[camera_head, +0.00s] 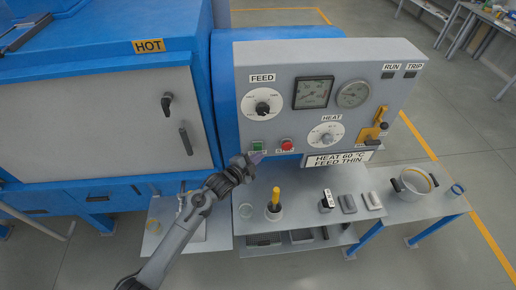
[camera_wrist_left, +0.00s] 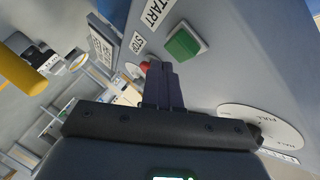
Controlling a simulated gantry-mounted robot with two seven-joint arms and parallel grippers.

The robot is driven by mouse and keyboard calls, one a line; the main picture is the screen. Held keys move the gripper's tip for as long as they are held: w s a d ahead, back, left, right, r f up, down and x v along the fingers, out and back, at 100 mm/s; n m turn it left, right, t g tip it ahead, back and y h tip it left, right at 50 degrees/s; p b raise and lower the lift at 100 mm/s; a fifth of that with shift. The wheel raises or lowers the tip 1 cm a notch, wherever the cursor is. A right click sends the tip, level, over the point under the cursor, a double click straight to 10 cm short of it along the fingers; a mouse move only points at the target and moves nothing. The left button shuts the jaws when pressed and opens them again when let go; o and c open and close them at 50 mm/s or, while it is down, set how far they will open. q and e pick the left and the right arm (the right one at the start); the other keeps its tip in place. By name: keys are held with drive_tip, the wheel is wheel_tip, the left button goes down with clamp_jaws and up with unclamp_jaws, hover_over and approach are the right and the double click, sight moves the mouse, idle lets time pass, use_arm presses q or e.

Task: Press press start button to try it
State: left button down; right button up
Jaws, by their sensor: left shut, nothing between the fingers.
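The green start button (camera_head: 257,146) is on the grey control panel (camera_head: 340,75), left of the red stop button (camera_head: 287,144). In the left wrist view the green button (camera_wrist_left: 184,43) stands out on its square mount beside the START label (camera_wrist_left: 155,12). My left gripper (camera_head: 258,157) is shut and empty, just below the green button in the head view. In the left wrist view its fingertips (camera_wrist_left: 160,66) are beside the green button and appear apart from it. They overlap the view near the red button (camera_wrist_left: 145,66). My right gripper is not in view.
The panel also bears a FEED dial (camera_head: 263,102), two gauges, a HEAT dial (camera_head: 326,134) and a yellow lever (camera_head: 375,128). Below, a shelf (camera_head: 300,222) holds a yellow-handled tool (camera_head: 275,200) and small blocks. A pot (camera_head: 413,182) stands at right.

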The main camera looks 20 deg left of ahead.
use_arm(q)
drive_tip(key=s+p, duration=0.1)
drive_tip(key=s+d+p, duration=0.1)
drive_tip(key=s, duration=0.1)
drive_tip(key=s+d+p, duration=0.1)
drive_tip(key=shift+s+d, duration=0.15)
idle(0.5)
